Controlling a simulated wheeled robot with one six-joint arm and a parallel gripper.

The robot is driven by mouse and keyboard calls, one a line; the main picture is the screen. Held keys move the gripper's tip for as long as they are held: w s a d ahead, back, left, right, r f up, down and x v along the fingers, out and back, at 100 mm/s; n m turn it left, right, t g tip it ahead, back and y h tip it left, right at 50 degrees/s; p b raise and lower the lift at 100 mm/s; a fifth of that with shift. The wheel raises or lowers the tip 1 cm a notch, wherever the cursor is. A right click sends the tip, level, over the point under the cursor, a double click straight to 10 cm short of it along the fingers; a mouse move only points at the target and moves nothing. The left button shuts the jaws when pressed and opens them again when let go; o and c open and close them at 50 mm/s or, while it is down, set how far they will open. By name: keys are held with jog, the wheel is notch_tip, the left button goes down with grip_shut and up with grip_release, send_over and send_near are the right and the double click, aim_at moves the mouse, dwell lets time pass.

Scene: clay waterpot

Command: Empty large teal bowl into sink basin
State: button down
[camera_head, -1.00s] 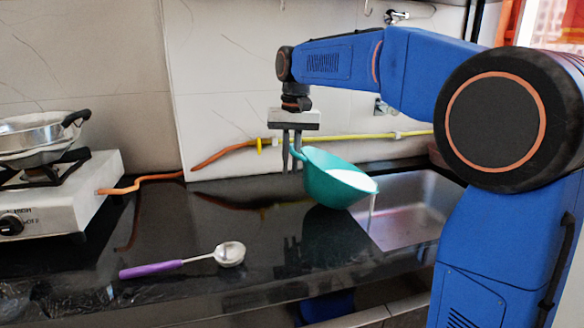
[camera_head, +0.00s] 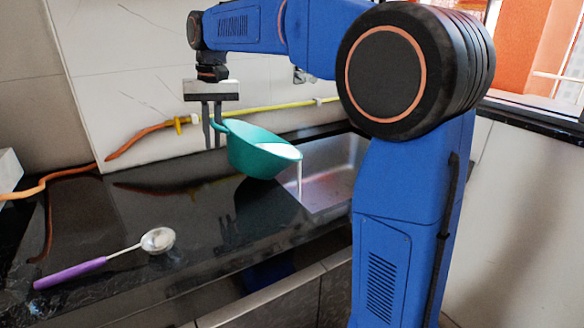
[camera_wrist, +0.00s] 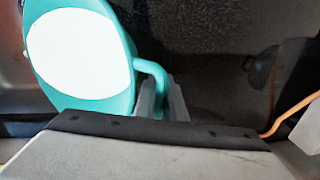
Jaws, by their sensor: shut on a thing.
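The large teal bowl (camera_head: 252,152) hangs above the black counter, tilted with its mouth toward the right. My gripper (camera_head: 213,136) is shut on the bowl's handle at its left side. White liquid fills the bowl's mouth, and a thin white stream (camera_head: 300,180) falls from its right lip toward the sink basin (camera_head: 335,170). In the wrist view the bowl (camera_wrist: 122,100) shows its white contents, and its handle curves to my gripper's fingers (camera_wrist: 162,98). The stream's lower end lies near the basin's left edge; where it lands is hard to tell.
A ladle with a purple handle (camera_head: 75,272) lies on the counter (camera_head: 185,240) at the front left. A yellow and orange hose (camera_head: 255,110) runs along the back wall. A white stove corner (camera_head: 8,170) shows at the far left. The counter between ladle and bowl is clear.

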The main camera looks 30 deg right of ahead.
jog(key=shift+d+r, duration=0.2)
dwell(0.5)
jog(key=shift+d+r+y, duration=0.4)
jog(key=shift+r+y, duration=0.1)
jog(key=shift+r, duration=0.2)
jog(key=shift+s+d+r, duration=0.1)
jog(key=shift+d+r, duration=0.1)
dwell(1.0)
jog(key=shift+d+r+y, duration=0.5)
jog(key=shift+d+r, duration=0.1)
jog(key=shift+r, duration=0.05)
jog(key=shift+d+r, duration=0.2)
jog(key=shift+d, duration=0.05)
dwell(1.1)
jog(key=shift+s+d+r+y, duration=0.15)
jog(key=shift+d+r+y, duration=0.35)
jog(key=shift+d+y, duration=0.15)
jog(key=shift+d+r, duration=0.1)
jog(key=shift+d, duration=0.05)
dwell(0.9)
